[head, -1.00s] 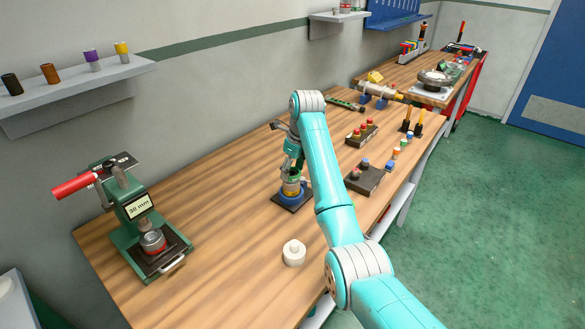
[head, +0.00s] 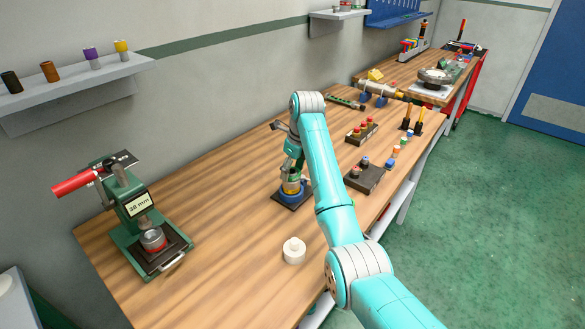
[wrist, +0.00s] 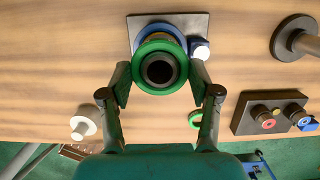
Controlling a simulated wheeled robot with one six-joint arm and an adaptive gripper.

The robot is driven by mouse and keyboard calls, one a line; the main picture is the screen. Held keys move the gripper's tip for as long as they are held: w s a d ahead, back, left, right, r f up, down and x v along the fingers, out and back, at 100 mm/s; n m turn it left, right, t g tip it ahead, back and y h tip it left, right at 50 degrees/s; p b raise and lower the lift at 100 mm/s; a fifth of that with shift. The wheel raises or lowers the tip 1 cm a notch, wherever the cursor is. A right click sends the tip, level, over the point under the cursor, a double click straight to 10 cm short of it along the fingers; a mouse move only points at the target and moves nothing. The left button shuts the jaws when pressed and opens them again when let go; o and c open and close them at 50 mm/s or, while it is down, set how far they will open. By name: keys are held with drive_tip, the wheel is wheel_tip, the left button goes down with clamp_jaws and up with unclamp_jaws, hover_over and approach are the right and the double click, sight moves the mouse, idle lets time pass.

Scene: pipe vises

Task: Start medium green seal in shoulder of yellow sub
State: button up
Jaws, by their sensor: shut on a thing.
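The green seal (wrist: 160,63) is a ring around a dark round core in the wrist view. My gripper (wrist: 161,77) has a finger on each side of it and is shut on it. The sub (head: 291,187), with a yellow band, stands in a blue ring holder (head: 292,196) on a dark plate in the head view. My gripper (head: 293,172) is directly above the sub, pointing down. In the wrist view the seal covers most of the sub and the blue holder (wrist: 146,35). Whether the seal touches the shoulder is hidden.
Another green ring (wrist: 195,120) lies on the bench. A white stepped piece (head: 294,252) stands nearer the front. A dark block with knobs (head: 364,176) is at right, and a green press reading 38 mm (head: 138,210) is at left.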

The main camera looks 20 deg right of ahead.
drive_tip(key=shift+f, duration=0.2)
drive_tip(key=o, duration=1.2)
drive_tip(key=shift+r, duration=0.55)
wheel_tip(320, 180, up, 6)
drive_tip(key=shift+r, duration=0.2)
drive_tip(key=shift+s+d+f+m, duration=0.5)
drive_tip(key=shift+s+d+f, duration=0.75)
drive_tip(key=shift+d, duration=3.75)
drive_tip(key=shift+s+d+f+m, duration=0.65)
drive_tip(key=shift+s+d, duration=1.05)
drive_tip(key=shift+d, duration=3.35)
drive_tip(key=shift+s+d+f+m, duration=0.35)
drive_tip(key=shift+s+d+f, duration=0.95)
drive_tip(key=shift+d, duration=3.7)
